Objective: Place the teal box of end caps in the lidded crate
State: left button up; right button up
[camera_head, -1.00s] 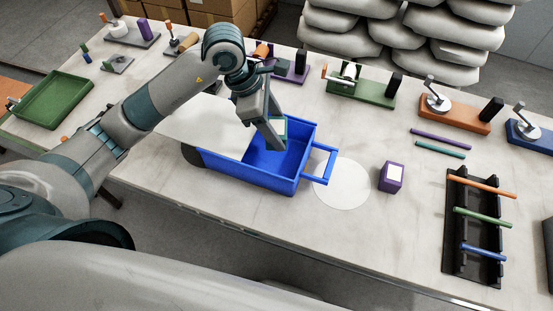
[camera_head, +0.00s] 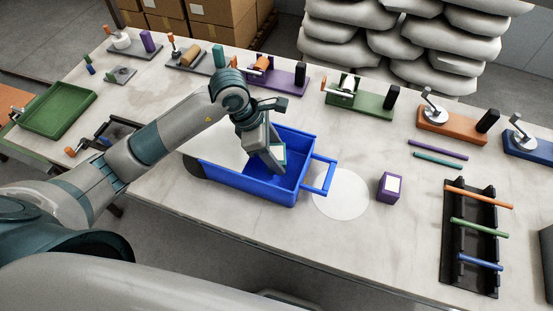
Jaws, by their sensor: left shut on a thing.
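The blue crate (camera_head: 255,190) stands on the table, its right part open at the top and a handle sticking out to the right. A pale panel (camera_head: 222,146), seemingly its lid, shows at its left, partly behind my arm. My left gripper (camera_head: 274,160) points down at the crate's open part and is shut on the teal box (camera_head: 279,152). Only a little of the box shows, with a pale label face; the fingers hide the rest. I cannot tell whether the box touches the crate floor. My right gripper is not in view.
A purple box (camera_head: 390,188) stands right of a white disc (camera_head: 341,194) on the table. A black rack (camera_head: 456,262) with coloured rods is at the right. Several crank fixtures line the back, and a green tray (camera_head: 58,109) is at the left.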

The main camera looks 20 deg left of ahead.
pick_arm(q)
jog(key=shift+f, duration=0.2)
jog(key=shift+f, duration=0.1)
notch_tip(320, 180, down, 3)
jog(key=shift+f+p, duration=0.15)
jog(key=shift+p, duration=0.4)
jog(key=shift+f, duration=0.15)
jog(key=shift+f, duration=0.15)
jog(key=o, duration=1.1)
jog(key=shift+c, duration=0.2)
jog(key=shift+r, duration=0.2)
